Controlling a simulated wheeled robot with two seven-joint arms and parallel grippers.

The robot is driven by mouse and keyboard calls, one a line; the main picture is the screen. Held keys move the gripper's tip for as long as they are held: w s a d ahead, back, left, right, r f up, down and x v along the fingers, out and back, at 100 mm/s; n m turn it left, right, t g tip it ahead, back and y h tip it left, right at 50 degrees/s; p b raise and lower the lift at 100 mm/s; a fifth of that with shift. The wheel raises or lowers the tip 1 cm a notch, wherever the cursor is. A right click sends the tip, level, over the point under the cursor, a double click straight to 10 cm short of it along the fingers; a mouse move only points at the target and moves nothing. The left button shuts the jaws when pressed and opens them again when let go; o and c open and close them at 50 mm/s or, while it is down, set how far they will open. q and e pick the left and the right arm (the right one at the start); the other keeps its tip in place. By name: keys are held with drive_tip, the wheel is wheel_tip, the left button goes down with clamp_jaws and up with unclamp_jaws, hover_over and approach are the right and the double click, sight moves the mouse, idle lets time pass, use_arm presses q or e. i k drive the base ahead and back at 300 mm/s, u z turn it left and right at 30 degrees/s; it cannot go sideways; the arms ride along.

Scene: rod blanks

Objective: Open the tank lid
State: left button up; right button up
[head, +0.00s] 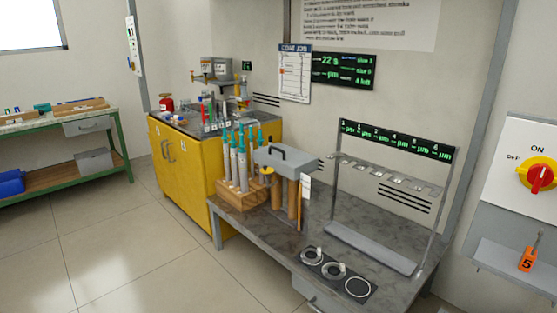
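A grey lid (272,162) with a dark arched handle (287,153) sits level near the middle of the head view, at the left part of the grey bench. It appears to be the tank lid and looks closed. Brown upright parts (292,205) show under it, and a white tag (305,188) hangs at its right side. The tank's inside is hidden. Neither of my grippers is in view.
A wooden block (243,200) holding several teal-topped rods stands close left of the lid. A metal rack (372,258) stands to the right on the grey bench (325,228). Round holders (333,271) lie at the front. A yellow cabinet (182,178) stands behind left.

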sight(290, 162)
drive_tip(key=u, duration=0.9)
drive_tip(key=i, duration=2.6)
drive_tip(key=z, duration=0.9)
